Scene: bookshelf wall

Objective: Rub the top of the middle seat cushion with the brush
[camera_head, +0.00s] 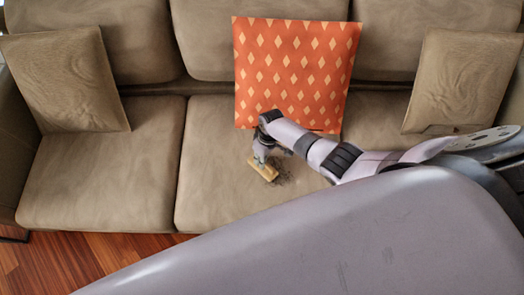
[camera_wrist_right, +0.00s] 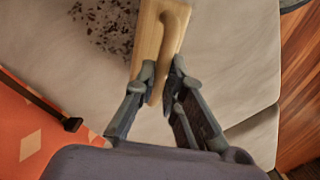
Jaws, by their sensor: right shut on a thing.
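The brush (camera_head: 263,170) has a light wooden body and lies against or just above the middle seat cushion (camera_head: 205,185). My right gripper (camera_head: 262,155) is above the brush and shut on it. In the right wrist view, the two fingers of the right gripper (camera_wrist_right: 160,82) close on the handle of the brush (camera_wrist_right: 158,40). A patch of dark crumbs (camera_head: 283,177) lies on the cushion just right of the brush; the crumbs also show in the right wrist view (camera_wrist_right: 105,22). I cannot tell whether the bristles touch the cushion. My left gripper is not in view.
An orange diamond-patterned pillow (camera_head: 292,70) leans on the backrest behind my right arm. Brown pillows stand at the left (camera_head: 65,80) and right (camera_head: 462,82). The left seat cushion (camera_head: 105,175) is bare. Wooden floor (camera_head: 60,262) shows in front of the sofa.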

